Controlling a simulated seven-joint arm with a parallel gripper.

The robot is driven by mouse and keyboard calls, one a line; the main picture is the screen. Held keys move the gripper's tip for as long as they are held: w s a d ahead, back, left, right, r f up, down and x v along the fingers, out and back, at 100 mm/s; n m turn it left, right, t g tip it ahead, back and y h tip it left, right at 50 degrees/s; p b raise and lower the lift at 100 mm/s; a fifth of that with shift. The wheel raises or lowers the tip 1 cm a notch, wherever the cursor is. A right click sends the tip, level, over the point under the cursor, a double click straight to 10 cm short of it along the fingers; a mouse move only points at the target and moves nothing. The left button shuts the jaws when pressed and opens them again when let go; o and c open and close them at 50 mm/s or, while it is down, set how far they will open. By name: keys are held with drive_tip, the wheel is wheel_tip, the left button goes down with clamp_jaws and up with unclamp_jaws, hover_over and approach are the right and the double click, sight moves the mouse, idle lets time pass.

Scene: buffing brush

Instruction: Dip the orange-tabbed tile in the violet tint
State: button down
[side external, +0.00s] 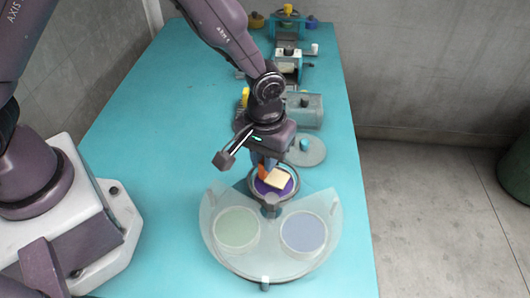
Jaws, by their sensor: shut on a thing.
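My gripper (264,163) points down over the violet tint (272,191) and is shut on the orange tab (264,171) of a cream tile (278,177). The tile is tilted and sits at or just above the violet surface; I cannot tell whether it touches. The violet tint fills a round grey-rimmed dish (295,188) in the notch of a translucent cover. My fingertips are partly hidden by the gripper body and the tab.
The translucent fan-shaped cover (269,254) lies over a green dish (237,229) and a blue dish (304,230). A grey disc with a blue knob (305,150) and several fixtures stand behind. The turquoise table (150,130) is clear to the left.

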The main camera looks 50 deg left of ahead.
drive_tip(key=shift+f, duration=1.4)
drive_tip(key=shift+f, duration=0.1)
idle(2.3)
drive_tip(key=shift+r, duration=1.85)
idle(0.4)
drive_tip(key=shift+r, duration=2)
